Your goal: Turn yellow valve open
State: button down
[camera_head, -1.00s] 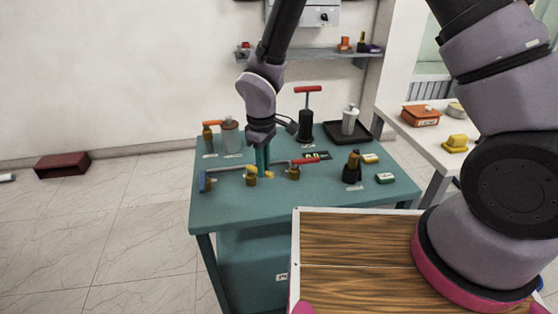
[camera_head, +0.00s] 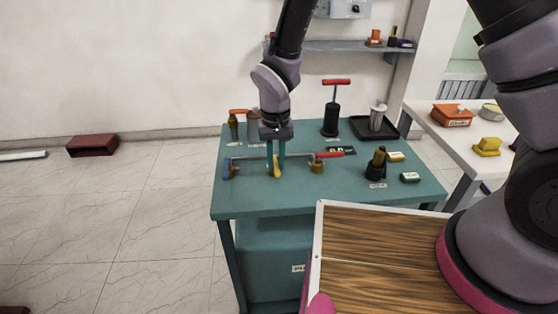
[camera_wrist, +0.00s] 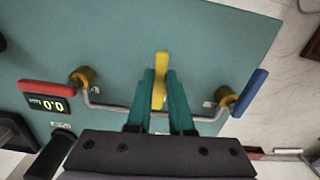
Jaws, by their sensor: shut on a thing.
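The yellow valve handle (camera_head: 277,171) is in the middle of a grey pipe on the teal table. In the wrist view the yellow handle (camera_wrist: 159,68) lies across the pipe (camera_wrist: 108,107), roughly at right angles to it. My gripper (camera_head: 275,172) points down from above with one finger on each side of the handle. The wrist view shows the teal fingers of my gripper (camera_wrist: 160,76) closed on the handle. The yellow valve's body is hidden behind the fingers and handle.
On the same pipe are a red-handled valve (camera_head: 329,155) and a blue-handled valve (camera_head: 228,168), one on each side. A black pump with a red T-handle (camera_head: 331,120), a black tray (camera_head: 392,129) and a dark bottle-like object (camera_head: 376,165) share the teal table (camera_head: 300,200).

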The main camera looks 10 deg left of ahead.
aim_at(275, 166)
jog(key=shift+a+m, duration=0.2)
jog(key=shift+m, duration=0.3)
jog(key=c, duration=0.8)
grip_release()
jog(key=shift+r, duration=0.1)
notch_tip(275, 166, up, 11)
jog(key=shift+f, duration=0.2)
